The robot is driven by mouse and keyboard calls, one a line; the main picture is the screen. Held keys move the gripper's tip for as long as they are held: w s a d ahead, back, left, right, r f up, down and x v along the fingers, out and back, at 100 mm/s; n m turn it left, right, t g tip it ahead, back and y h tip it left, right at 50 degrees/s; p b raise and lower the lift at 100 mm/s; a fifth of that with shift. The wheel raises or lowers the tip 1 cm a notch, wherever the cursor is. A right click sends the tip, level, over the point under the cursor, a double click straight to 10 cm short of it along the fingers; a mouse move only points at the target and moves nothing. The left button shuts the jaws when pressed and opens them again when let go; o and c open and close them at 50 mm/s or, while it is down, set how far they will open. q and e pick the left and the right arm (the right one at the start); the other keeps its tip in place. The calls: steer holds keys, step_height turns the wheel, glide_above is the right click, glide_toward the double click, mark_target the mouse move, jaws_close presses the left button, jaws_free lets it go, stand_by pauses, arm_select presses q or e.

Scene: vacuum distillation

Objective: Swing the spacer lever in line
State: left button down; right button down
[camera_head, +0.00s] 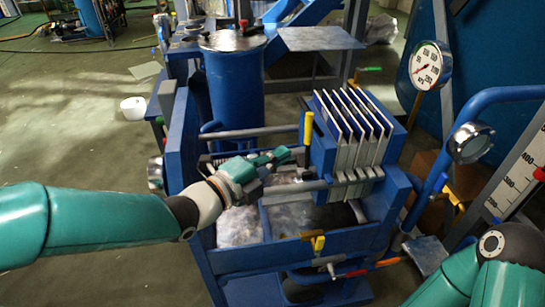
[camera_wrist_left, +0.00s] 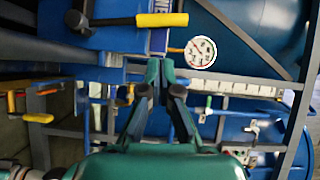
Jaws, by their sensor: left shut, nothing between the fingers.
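A lever with a yellow grip (camera_head: 308,128) stands upright against the left face of the blue block of the plate press. It also shows in the left wrist view, where the yellow grip (camera_wrist_left: 160,20) sits on a black bar above the fingertips. No label shows, so I cannot tell for sure that it is the spacer lever. My left gripper (camera_head: 284,154) is shut and empty, just below and left of the yellow grip. In the wrist view its fingertips (camera_wrist_left: 160,76) are together and apart from the grip. My right arm is at the lower right; its gripper is out of view.
Grey plates (camera_head: 352,125) stand in a row on the press. Long bars of the blue frame (camera_head: 180,130) run beside my left gripper. Yellow, red and orange handles (camera_head: 350,273) are at the front. A blue cylinder (camera_head: 235,80) stands behind, and a gauge (camera_head: 427,66) at right.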

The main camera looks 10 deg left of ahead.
mark_target(310, 131)
arm_select(q)
steer(key=x, duration=0.7)
steer(key=shift+w+d, duration=0.2)
steer(key=shift+w, duration=0.05)
steer(key=shift+w+a+f, duration=0.1)
steer(key=shift+w, duration=0.2)
steer(key=shift+w+a+b, duration=0.15)
steer(key=shift+w+b, duration=0.4)
